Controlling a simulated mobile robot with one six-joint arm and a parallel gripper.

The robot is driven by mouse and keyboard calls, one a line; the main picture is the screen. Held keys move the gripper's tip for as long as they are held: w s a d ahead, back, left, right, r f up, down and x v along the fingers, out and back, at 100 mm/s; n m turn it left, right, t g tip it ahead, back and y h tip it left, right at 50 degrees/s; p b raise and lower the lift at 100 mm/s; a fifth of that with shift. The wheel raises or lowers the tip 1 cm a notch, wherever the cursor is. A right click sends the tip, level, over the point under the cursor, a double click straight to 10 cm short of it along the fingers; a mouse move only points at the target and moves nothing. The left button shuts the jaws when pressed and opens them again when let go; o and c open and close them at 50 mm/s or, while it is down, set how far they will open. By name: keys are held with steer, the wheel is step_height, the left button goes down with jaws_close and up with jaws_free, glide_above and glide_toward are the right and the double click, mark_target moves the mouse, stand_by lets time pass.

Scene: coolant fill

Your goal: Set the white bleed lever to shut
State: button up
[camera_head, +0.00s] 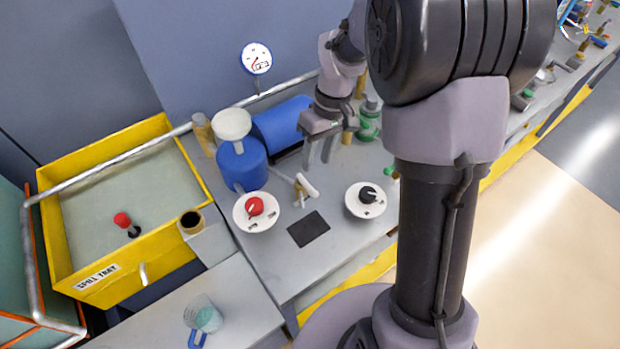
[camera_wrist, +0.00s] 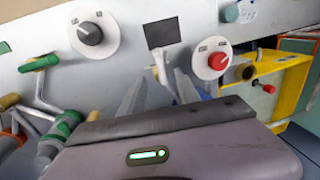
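The white bleed lever (camera_head: 307,185) sits on a tan fitting on the grey bench, between the red-knob dial and the black-knob dial. Its white handle lies at a slant in the head view. The lever also shows in the wrist view (camera_wrist: 159,66), just beyond the fingertips. My gripper (camera_head: 319,156) is above and behind the lever, with its fingers pointing down. In the wrist view my gripper (camera_wrist: 160,88) has its two fingers apart with nothing between them. The fingers appear clear of the lever. Any shut marking at the lever is too small to read.
The red-knob dial (camera_head: 256,210) and black-knob dial (camera_head: 366,200) flank the lever. A dark plate (camera_head: 308,229) lies in front. A blue tank (camera_head: 282,124) and blue container (camera_head: 241,166) stand behind. The yellow spill tray (camera_head: 127,290) is at left, and a clear jug (camera_head: 203,318) is in front.

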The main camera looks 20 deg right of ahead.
mark_target(310, 186)
steer(key=f+b, duration=0.1)
steer(key=f, duration=0.2)
steer(key=a+f+b, duration=0.1)
steer(key=f, duration=0.5)
steer(key=shift+s+a+b, duration=0.25)
steer(key=shift+a+b, duration=0.05)
steer(key=shift+b, duration=0.1)
jaws_close()
stand_by(0.6)
